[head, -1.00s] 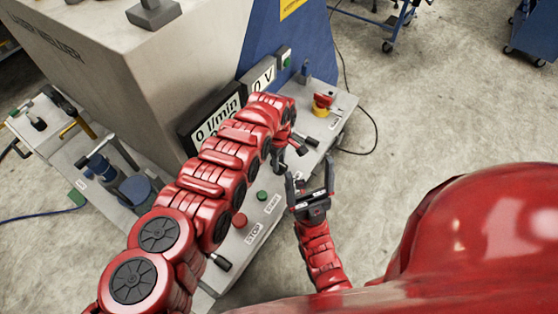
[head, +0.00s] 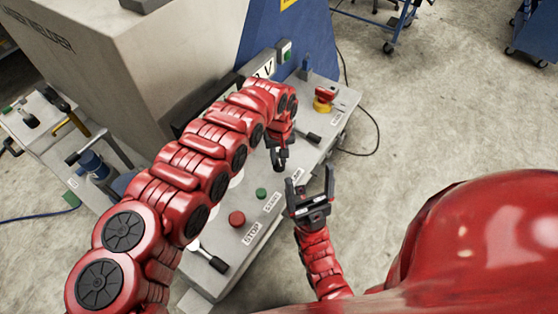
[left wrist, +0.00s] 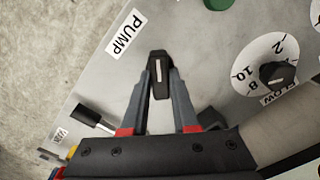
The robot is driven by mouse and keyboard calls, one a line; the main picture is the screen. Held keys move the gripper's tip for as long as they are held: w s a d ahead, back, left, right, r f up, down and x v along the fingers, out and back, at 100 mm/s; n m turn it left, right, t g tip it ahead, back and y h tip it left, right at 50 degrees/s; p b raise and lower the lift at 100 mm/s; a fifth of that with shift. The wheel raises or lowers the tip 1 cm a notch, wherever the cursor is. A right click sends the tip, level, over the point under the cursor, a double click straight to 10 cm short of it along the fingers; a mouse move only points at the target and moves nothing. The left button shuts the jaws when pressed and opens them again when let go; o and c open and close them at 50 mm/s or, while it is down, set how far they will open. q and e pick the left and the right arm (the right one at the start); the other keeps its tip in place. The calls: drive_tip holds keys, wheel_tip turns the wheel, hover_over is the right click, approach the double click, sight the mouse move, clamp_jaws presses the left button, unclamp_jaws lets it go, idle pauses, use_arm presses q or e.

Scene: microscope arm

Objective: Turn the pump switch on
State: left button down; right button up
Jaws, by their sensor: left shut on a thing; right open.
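The pump switch (left wrist: 159,75) is a small black knob with a white line, beside the PUMP label (left wrist: 124,35) on the grey panel in the left wrist view. My left gripper (left wrist: 158,90) is shut on it, one finger on each side. In the head view my left gripper (head: 279,163) points down at the panel (head: 265,238), and the switch is mostly hidden there. My right gripper (head: 311,188) is open and empty in front of the panel's right edge.
A green START button (head: 262,193), a red STOP button (head: 237,218) and a black-handled lever (head: 217,263) lie to the left on the panel. A red-and-yellow emergency stop (head: 324,97) stands farther back. A numbered dial (left wrist: 275,75) is near the switch.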

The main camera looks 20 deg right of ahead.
use_arm(q)
drive_tip(key=m+b, duration=0.2)
drive_tip(key=m, duration=0.1)
drive_tip(key=m+b, duration=0.1)
drive_tip(key=b, duration=0.1)
drive_tip(key=shift+f, duration=0.25)
drive_tip(key=m+b, duration=0.2)
drive_tip(key=shift+m, duration=0.4)
drive_tip(key=shift+r+m+b, duration=0.2)
drive_tip(key=shift+m+b, duration=1)
drive_tip(key=shift+m, duration=0.1)
drive_tip(key=c, duration=0.7)
unclamp_jaws()
drive_tip(key=shift+r, duration=0.1)
